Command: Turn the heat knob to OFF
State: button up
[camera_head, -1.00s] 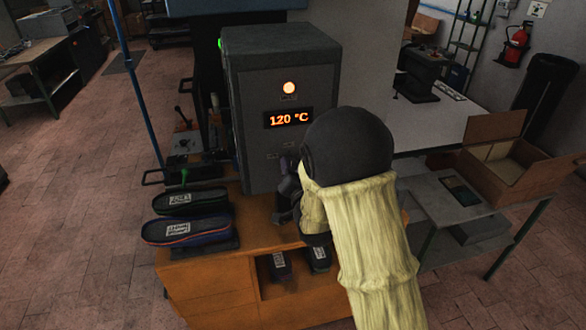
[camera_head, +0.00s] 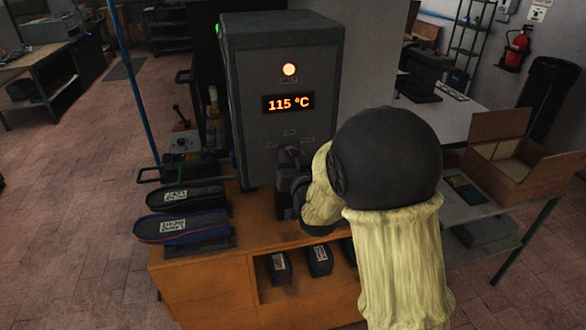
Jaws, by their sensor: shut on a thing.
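The grey heel press cabinet (camera_head: 255,110) stands upright on the wooden bench. Its front has a lit amber lamp (camera_head: 289,69) and a display (camera_head: 288,103) reading 115 °C. Small labels (camera_head: 289,132) sit below the display, too small to read. My dark gripper (camera_head: 291,158) is at the panel just below these labels, shut on the heat knob. The gripper and my arm hide the knob, so I cannot tell where it points.
Dark shoes (camera_head: 182,226) with white tags lie on the left of the wooden bench (camera_head: 205,285). More tagged dark pieces (camera_head: 320,260) sit in its open shelf. A side table at right holds an open cardboard box (camera_head: 520,165). A blue pole (camera_head: 133,85) stands left of the press.

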jog(key=n+b, duration=0.3)
jog(key=n, duration=0.1)
jog(key=shift+f+b, duration=0.15)
jog(key=shift+b, duration=0.15)
jog(key=shift+n+b, duration=0.45)
jog(key=shift+n, duration=0.15)
jog(key=shift+a+r, duration=0.1)
jog(key=shift+r, duration=0.1)
jog(key=o, duration=1)
